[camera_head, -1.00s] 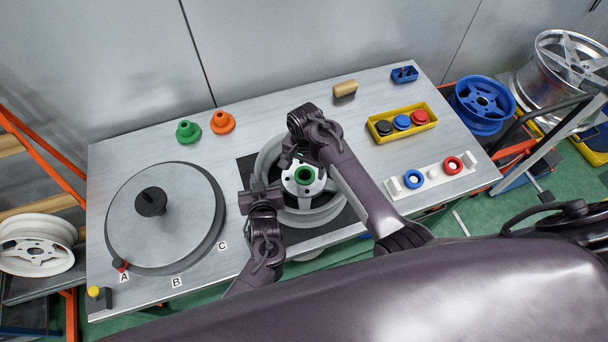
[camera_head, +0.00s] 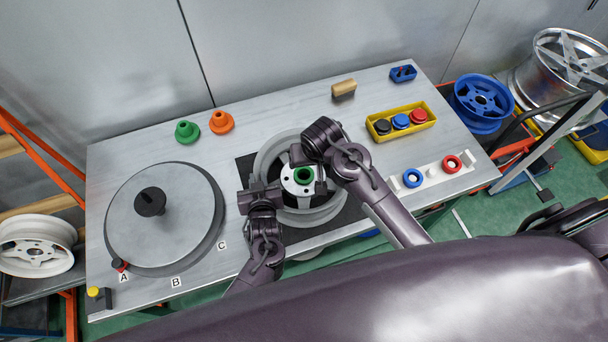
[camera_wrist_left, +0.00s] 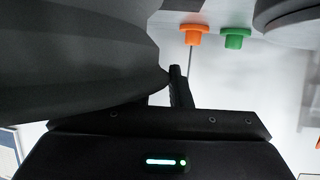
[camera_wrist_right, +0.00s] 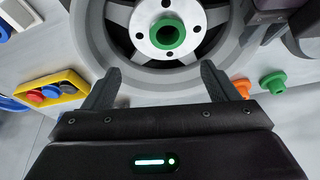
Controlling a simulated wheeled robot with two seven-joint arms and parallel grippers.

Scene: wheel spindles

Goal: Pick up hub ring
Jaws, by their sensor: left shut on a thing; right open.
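The white tray (camera_head: 432,175) at the right of the table holds a blue ring (camera_head: 413,178) and a red ring (camera_head: 453,164). A grey wheel (camera_head: 268,160) lies on the dark mat, with a green ring-shaped piece (camera_head: 304,175) at its centre; both also show in the right wrist view (camera_wrist_right: 168,33). My left gripper (camera_head: 272,194) is shut on the wheel's left rim; its fingers are partly hidden in the left wrist view. My right gripper (camera_wrist_right: 160,82) is open and empty above the wheel's far right side.
A large round turntable (camera_head: 180,210) with a black knob fills the left of the table. Green (camera_head: 187,131) and orange (camera_head: 221,122) flanged pieces stand behind. A yellow bin (camera_head: 400,122) with coloured discs, a wooden block (camera_head: 344,90) and a blue holder (camera_head: 403,74) stand at the back right.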

